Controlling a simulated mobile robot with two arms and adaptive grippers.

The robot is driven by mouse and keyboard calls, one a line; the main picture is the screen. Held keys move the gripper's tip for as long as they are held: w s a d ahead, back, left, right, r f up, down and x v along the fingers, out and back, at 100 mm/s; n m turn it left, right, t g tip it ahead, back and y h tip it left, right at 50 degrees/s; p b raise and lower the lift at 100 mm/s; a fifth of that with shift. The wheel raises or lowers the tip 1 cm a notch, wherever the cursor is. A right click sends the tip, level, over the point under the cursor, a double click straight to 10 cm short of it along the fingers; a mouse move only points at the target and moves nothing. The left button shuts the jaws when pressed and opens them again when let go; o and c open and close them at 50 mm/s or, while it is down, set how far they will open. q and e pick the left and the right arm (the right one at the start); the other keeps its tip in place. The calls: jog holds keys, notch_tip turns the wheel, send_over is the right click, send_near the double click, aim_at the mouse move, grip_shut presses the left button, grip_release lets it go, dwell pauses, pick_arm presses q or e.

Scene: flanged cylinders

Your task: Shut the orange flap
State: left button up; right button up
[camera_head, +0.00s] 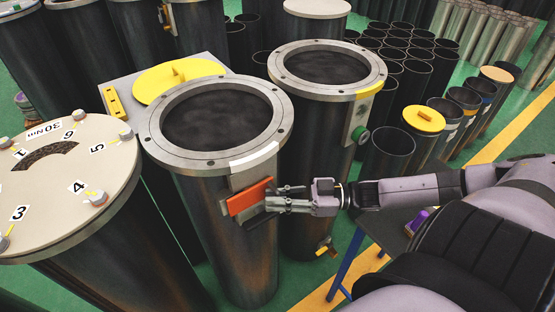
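The orange flap (248,197) is on the side of an open flanged cylinder (215,103) in the middle of the view. It stands tilted out from a grey plate (253,168) below the flange. My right gripper (272,198) reaches in from the right, with its fingertips at the flap's right end. The fingers overlap the flap's edge in the picture. I cannot tell whether they touch it or how far apart they are. My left gripper is not in view.
A second open cylinder (327,67) stands close behind and right. A large lidded cylinder (62,175) with numbered bolts stands at left. A yellow disc (180,78) lies behind the middle cylinder. Several dark tubes (400,50) fill the back. A blue-legged table (347,262) stands under my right arm.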

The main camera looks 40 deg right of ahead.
jog(key=shift+s+d, duration=0.1)
jog(key=v, duration=1.1)
jog(key=shift+s+d, duration=0.2)
jog(key=shift+d, duration=0.1)
